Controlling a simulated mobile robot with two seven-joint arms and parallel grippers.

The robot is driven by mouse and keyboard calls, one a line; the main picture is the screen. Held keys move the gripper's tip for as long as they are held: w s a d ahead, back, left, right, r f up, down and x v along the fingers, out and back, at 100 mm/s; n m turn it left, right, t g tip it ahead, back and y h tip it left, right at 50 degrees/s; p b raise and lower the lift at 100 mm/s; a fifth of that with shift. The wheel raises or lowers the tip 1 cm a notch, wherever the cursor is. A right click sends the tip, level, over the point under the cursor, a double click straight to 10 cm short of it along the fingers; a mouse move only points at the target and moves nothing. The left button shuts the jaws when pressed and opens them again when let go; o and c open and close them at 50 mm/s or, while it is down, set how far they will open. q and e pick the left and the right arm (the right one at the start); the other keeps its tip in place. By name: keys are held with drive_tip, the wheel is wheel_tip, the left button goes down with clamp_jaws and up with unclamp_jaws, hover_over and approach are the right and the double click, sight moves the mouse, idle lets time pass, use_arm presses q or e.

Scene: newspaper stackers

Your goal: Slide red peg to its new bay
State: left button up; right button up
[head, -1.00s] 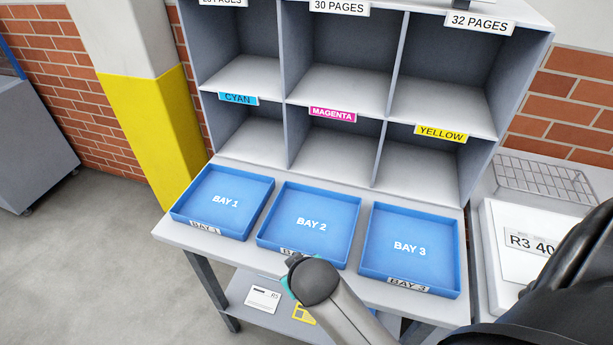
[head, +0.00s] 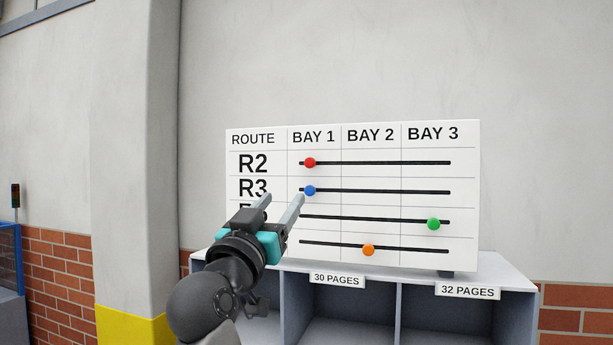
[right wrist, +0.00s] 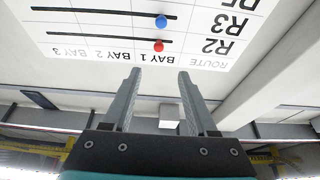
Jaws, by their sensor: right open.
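The white route board (head: 460,205) stands on top of the shelf unit, with columns for BAY 1, BAY 2 and BAY 3. The red peg (head: 310,163) is in the R2 slot under BAY 1; it also shows in the right wrist view (right wrist: 158,47). The blue peg (head: 310,190) is in the R3 slot, also under BAY 1. The green peg (head: 433,224) is under BAY 3 and the orange peg (head: 369,250) under BAY 2. My right gripper (head: 283,198) is open and empty, in front of the board's lower left, hiding the lower row labels. My left gripper is not in view.
The grey shelf unit (head: 398,290) below the board carries 30 PAGES and 32 PAGES labels. A wall column (head: 135,150) stands to the left. The space right of my gripper before the board looks clear.

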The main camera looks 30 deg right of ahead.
sight(309, 163)
drive_tip(key=p+x, duration=0.2)
drive_tip(key=x, duration=0.2)
drive_tip(key=p+x, duration=0.2)
drive_tip(key=x, duration=0.3)
drive_tip(key=p+x, duration=0.1)
drive_tip(key=x, duration=0.4)
drive_tip(key=shift+s+r+p, duration=0.15)
drive_tip(key=shift+r+p, duration=0.2)
drive_tip(key=shift+p, duration=0.05)
drive_tip(key=shift+w+d+r, duration=0.15)
drive_tip(key=shift+w+d, duration=0.25)
drive_tip(key=shift+d, duration=0.05)
clamp_jaws()
idle(0.4)
